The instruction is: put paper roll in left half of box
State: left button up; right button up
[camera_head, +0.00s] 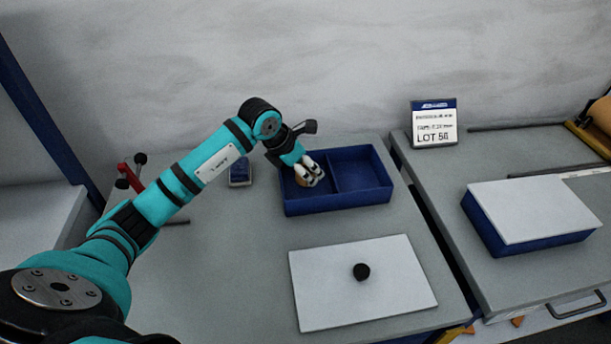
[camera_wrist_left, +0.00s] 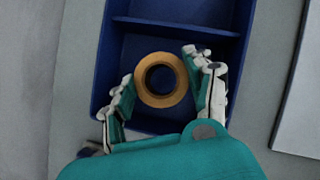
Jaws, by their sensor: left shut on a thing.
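The paper roll (camera_wrist_left: 162,101) is a tan ring with a dark centre hole. It is in the left compartment of the blue box (camera_head: 338,204), and in the left wrist view it lies below the divider, hole facing the camera. In the head view only a tan bit of the roll (camera_head: 299,182) shows beside the fingers. My left gripper (camera_head: 312,172) reaches into that compartment and is shut on the roll, one finger on each side. Whether the roll touches the box floor is hard to tell. The right compartment looks empty. My right gripper is not in view.
A white panel with a black knob (camera_head: 362,271) lies in front of the box. A small blue item (camera_head: 240,173) is left of it. On the right table are a blue box with a white lid (camera_head: 546,210) and a LOT sign (camera_head: 434,124).

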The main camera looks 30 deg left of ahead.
aim_at(305, 189)
pick_arm(q)
notch_tip(305, 189, down, 3)
jog(key=shift+f+p, duration=0.2)
jog(key=shift+p, duration=0.15)
jog(key=shift+f, duration=0.1)
jog(key=o, duration=1.1)
jog(key=shift+o, duration=0.2)
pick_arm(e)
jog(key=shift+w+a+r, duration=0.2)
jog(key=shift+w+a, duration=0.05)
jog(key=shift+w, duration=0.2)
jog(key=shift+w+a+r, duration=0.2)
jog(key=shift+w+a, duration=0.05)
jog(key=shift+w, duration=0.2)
